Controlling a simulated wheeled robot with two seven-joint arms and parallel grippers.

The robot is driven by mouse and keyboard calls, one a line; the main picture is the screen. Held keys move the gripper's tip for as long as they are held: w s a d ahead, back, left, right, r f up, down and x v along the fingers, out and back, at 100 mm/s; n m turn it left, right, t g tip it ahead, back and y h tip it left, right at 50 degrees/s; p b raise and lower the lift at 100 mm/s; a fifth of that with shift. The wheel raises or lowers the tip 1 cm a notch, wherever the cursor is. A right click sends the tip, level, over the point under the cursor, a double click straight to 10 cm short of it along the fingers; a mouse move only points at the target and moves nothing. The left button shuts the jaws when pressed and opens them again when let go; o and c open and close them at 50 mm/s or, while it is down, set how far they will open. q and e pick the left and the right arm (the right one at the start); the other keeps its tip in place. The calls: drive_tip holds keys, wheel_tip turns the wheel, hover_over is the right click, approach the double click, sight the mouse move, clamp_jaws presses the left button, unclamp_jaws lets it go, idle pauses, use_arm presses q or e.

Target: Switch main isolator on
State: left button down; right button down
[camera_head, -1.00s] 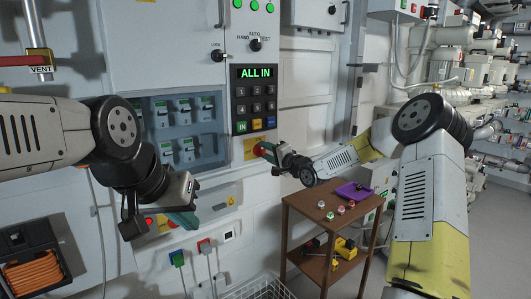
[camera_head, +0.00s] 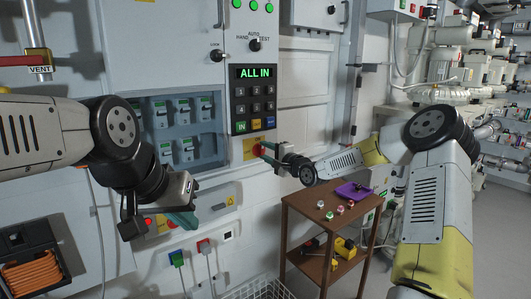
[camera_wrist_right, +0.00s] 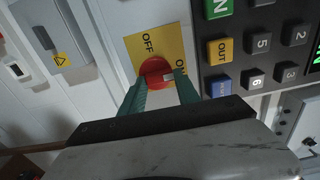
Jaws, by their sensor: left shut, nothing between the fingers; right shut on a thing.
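The main isolator is a red rotary knob (camera_wrist_right: 153,70) on a yellow plate (camera_wrist_right: 143,47) lettered OFF and ON. In the head view, the knob (camera_head: 257,150) is below the keypad, partly hidden by my right gripper (camera_head: 270,152). In the right wrist view, the green fingers of my right gripper (camera_wrist_right: 158,90) are on either side of the knob and shut on it. A small white mark shows on the knob's lower right in that view. My left gripper (camera_head: 184,221) is shut and empty, low in front of the cabinet.
The keypad panel (camera_head: 254,99) reads ALL IN, just above the isolator. A brown trolley (camera_head: 300,203) with small coloured items and a purple tray (camera_head: 354,191) stands under my right arm. A wire basket (camera_head: 262,289) is on the floor. Pumps and pipes fill the back right.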

drive_tip(key=shift+d, duration=0.1)
drive_tip(key=c, duration=0.9)
unclamp_jaws()
drive_tip(key=shift+v, duration=3.85)
